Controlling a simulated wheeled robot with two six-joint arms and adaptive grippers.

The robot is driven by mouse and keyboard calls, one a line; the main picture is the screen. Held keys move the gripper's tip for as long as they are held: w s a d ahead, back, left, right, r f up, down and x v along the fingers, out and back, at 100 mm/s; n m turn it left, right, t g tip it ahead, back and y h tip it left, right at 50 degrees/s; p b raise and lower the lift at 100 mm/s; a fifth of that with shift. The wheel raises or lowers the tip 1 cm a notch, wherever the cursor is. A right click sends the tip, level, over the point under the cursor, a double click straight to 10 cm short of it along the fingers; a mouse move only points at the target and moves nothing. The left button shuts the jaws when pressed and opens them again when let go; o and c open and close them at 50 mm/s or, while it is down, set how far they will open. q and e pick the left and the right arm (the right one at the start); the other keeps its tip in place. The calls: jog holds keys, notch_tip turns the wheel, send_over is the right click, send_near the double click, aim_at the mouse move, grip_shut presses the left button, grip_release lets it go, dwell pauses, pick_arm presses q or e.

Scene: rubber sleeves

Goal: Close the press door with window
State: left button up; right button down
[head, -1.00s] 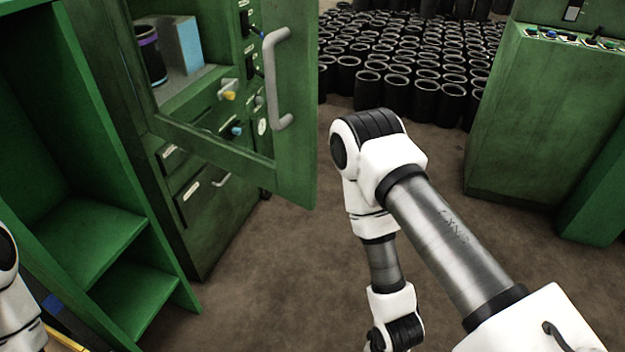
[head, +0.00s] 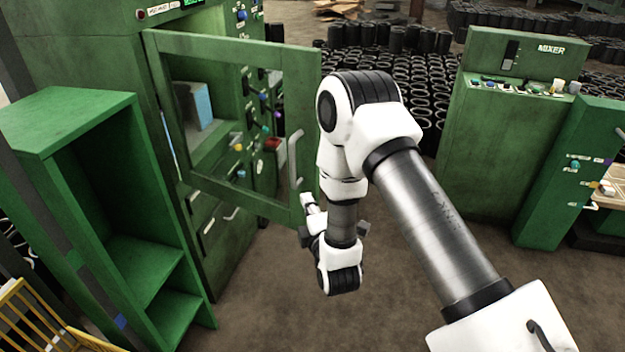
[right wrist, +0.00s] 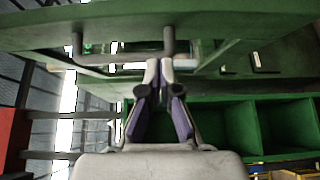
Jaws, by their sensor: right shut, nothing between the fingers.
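The green press door with window (head: 303,90) stands open in the head view, swung out from the green press. Its grey handle (head: 294,160) is on the right side of the frame. My right gripper (head: 306,203) is at the lower right corner of the door, just below the handle and partly hidden by my own wrist. In the right wrist view the fingers (right wrist: 160,68) are shut and empty. Their tips appear close to the handle (right wrist: 122,57); I cannot tell if they touch it. The door frame also shows there (right wrist: 230,22). My left gripper is not in view.
Green shelving (head: 75,120) stands left of the press. A green mixer cabinet (head: 490,170) stands at the right, with several black rubber sleeves (head: 415,95) behind. The floor (head: 400,310) in front is clear.

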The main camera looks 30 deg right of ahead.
aim_at(308, 176)
jog(key=w+d+p, duration=0.1)
jog(key=w, duration=0.1)
jog(key=w+d+p, duration=0.1)
jog(key=w+d, duration=0.1)
jog(key=shift+d+r, duration=0.15)
jog(key=shift+r, duration=0.25)
jog(key=shift+w+d+f, duration=0.1)
jog(key=shift+d, duration=0.2)
jog(key=shift+w+d+f, duration=0.25)
jog(key=shift+d+f, duration=0.05)
jog(key=shift+a+r, duration=0.1)
